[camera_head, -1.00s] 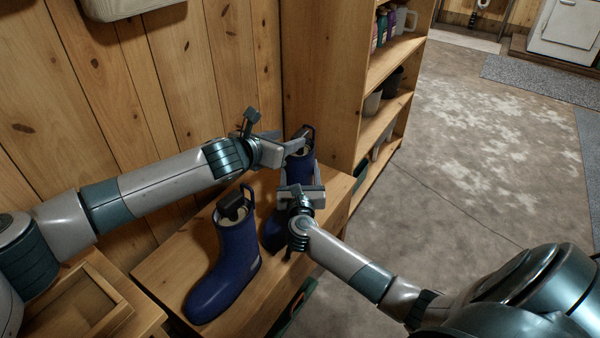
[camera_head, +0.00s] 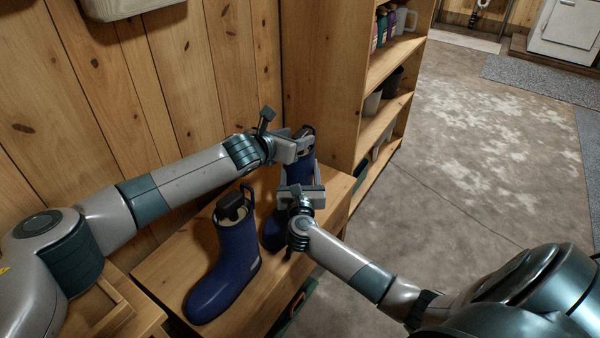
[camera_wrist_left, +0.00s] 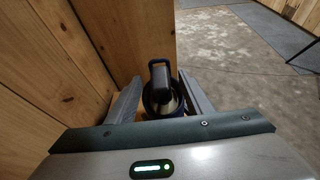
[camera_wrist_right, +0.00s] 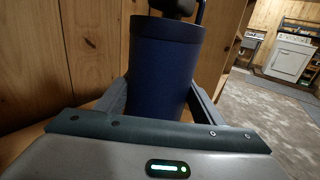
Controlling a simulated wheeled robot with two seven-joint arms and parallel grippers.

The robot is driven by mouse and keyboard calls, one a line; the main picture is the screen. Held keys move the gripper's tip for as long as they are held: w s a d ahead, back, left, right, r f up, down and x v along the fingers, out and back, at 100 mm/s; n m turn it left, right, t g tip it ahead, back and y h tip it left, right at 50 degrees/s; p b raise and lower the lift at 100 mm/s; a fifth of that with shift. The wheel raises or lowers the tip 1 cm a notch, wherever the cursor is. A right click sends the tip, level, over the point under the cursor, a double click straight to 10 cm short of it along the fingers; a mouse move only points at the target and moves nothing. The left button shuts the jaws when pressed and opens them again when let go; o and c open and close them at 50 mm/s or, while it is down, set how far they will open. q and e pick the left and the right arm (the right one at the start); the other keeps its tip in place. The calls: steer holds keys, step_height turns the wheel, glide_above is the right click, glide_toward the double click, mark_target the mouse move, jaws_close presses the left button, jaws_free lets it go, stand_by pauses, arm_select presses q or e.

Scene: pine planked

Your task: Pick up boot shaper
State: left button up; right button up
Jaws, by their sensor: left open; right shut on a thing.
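The far navy boot (camera_head: 308,172) stands on the wooden bench, mostly hidden behind my grippers. A boot shaper with a dark handle (camera_wrist_left: 160,76) sticks up out of its top. My left gripper (camera_head: 303,137) is open at the boot's top, with one finger on each side of the handle in the left wrist view. My right gripper (camera_head: 302,190) is shut on the boot's shaft (camera_wrist_right: 165,65); the shaper's dark top (camera_wrist_right: 173,6) shows above it. A second navy boot (camera_head: 224,265) stands nearer on the bench, with a dark shaper (camera_head: 232,208) inside.
The wooden bench (camera_head: 170,265) runs along the plank wall. A tall shelf (camera_head: 328,80) with bottles and pots stands just beyond the far boot. A wooden tray (camera_head: 118,297) is at lower left. Open concrete floor (camera_head: 480,170) lies to the right.

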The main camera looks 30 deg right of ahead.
arm_select(q)
jaws_close()
steer(key=shift+r, duration=0.1)
step_height(320, 180, up, 28)
arm_select(e)
steer(key=shift+f, duration=0.1)
stand_by(0.8)
stand_by(0.3)
steer(key=o, duration=1.5)
steer(key=shift+c, duration=0.2)
